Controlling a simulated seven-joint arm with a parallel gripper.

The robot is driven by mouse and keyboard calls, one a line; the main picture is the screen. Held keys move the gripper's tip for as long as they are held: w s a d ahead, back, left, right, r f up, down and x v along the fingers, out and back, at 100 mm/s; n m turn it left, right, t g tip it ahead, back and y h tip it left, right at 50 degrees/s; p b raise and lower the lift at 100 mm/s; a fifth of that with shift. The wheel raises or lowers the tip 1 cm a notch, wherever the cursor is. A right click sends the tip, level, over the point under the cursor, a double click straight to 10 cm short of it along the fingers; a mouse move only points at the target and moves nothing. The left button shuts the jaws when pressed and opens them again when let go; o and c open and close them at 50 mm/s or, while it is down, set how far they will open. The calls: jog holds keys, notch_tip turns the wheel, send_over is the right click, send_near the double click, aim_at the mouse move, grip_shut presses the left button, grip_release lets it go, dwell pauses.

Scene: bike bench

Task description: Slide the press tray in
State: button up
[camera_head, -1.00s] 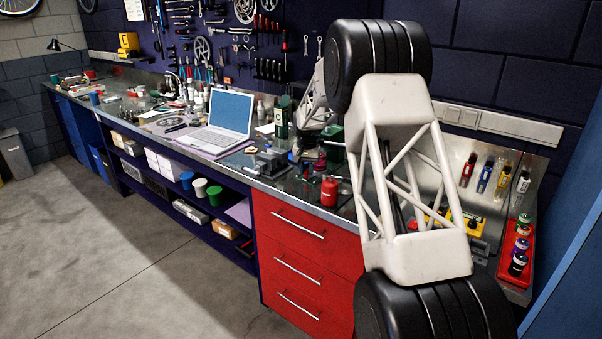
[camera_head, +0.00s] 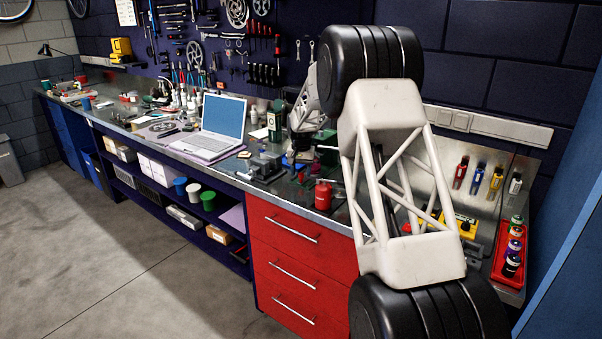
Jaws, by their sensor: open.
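My gripper (camera_head: 292,165) is small and partly lost among dark items, pointing down over the bench beyond my large white arm link. It looks empty, but the fingers are hard to make out. A dark grey block-like device (camera_head: 264,166) sits on the bench just left of my gripper; it may be the press, but I cannot tell. I cannot pick out the press tray with certainty, nor how far in it is. My gripper is close to this device; whether they touch cannot be told.
An open laptop (camera_head: 216,128) stands left of the device. A red can (camera_head: 323,195) stands near the front edge, above red drawers (camera_head: 303,265). A dark green bottle-like container (camera_head: 277,120) is behind. A red tray (camera_head: 508,252) with small bottles lies right. My arm hides the bench middle.

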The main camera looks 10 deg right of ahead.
jog(key=shift+r, duration=3.6)
jog(key=shift+c, duration=0.2)
jog(key=c, duration=0.4)
jog(key=shift+s+a+f+h, duration=0.1)
jog(key=shift+s+a+h, duration=0.2)
jog(key=shift+s, duration=0.05)
grip_shut()
jog(key=s+a+n+t+h, duration=0.3)
jog(key=s+a+n+t, duration=0.3)
jog(key=a, duration=0.3)
jog(key=shift+s+a, duration=0.3)
jog(key=shift+s, duration=0.35)
